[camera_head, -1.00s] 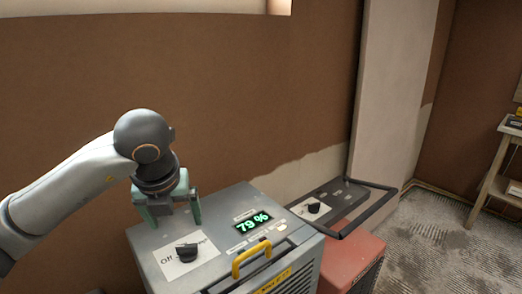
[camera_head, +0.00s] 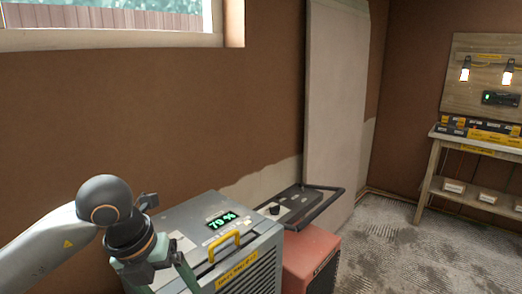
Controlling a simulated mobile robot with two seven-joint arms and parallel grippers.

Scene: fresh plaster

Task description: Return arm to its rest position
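My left arm comes in from the left, and its gripper (camera_head: 160,277) points down at the near left part of the grey machine (camera_head: 262,250). The two fingers stand apart with nothing seen between them; their tips are near the lower edge of the picture. The gripper hides the machine's dark knob and most of its white label (camera_head: 181,241). The machine's display (camera_head: 222,220) reads 79 % in green, and a yellow handle (camera_head: 224,247) is on its top. My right gripper is not in view.
A red machine (camera_head: 312,258) with a dark top panel (camera_head: 290,207) and bar frame stands right of the grey one. A wooden bench (camera_head: 437,165) with a lamp board (camera_head: 487,75) is at the far right. The rough floor (camera_head: 385,245) between is clear.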

